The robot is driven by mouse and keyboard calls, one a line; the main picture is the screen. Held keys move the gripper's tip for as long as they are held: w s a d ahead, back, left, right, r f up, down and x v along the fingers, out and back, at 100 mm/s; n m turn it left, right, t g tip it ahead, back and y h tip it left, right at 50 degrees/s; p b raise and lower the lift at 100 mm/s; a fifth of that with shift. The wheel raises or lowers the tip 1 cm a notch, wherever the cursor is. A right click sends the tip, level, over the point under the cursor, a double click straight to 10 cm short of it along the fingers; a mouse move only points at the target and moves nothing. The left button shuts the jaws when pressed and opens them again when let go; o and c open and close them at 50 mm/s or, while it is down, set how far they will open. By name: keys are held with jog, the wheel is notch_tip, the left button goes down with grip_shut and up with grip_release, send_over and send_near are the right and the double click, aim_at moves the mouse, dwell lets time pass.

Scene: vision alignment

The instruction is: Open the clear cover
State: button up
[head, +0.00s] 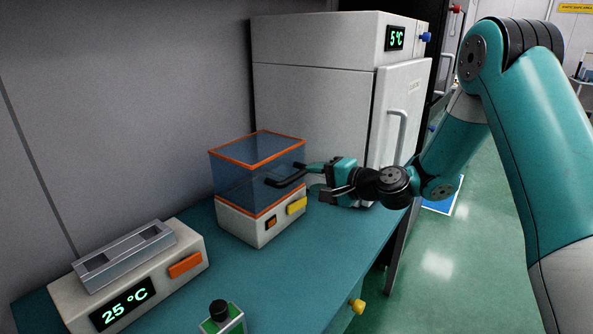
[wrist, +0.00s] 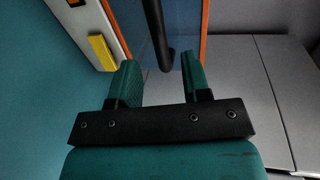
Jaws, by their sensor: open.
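The clear cover (head: 240,178) is a bluish see-through box with orange edges, sitting closed on a white base (head: 240,225). A black bar handle (head: 285,181) sticks out from its front side. My gripper (head: 312,178) is at the cover's right front, beside the handle, open. In the wrist view, the handle (wrist: 155,30) reaches down in line with the gap between the two open fingers of my gripper (wrist: 160,80), with the clear cover (wrist: 185,30) behind it. I cannot tell whether a finger touches the handle.
The base carries a yellow button (head: 297,206) and an orange one (head: 271,222). A white cabinet (head: 310,90) stands close behind. A heater block reading 25 °C (head: 140,270) and a small black-capped item (head: 222,318) stand at the front. The teal bench (head: 300,270) is clear between them.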

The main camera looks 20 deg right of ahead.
aim_at(299, 176)
jog(key=p+x, duration=0.1)
jog(key=x, duration=0.5)
jog(key=shift+w, duration=0.1)
grip_shut()
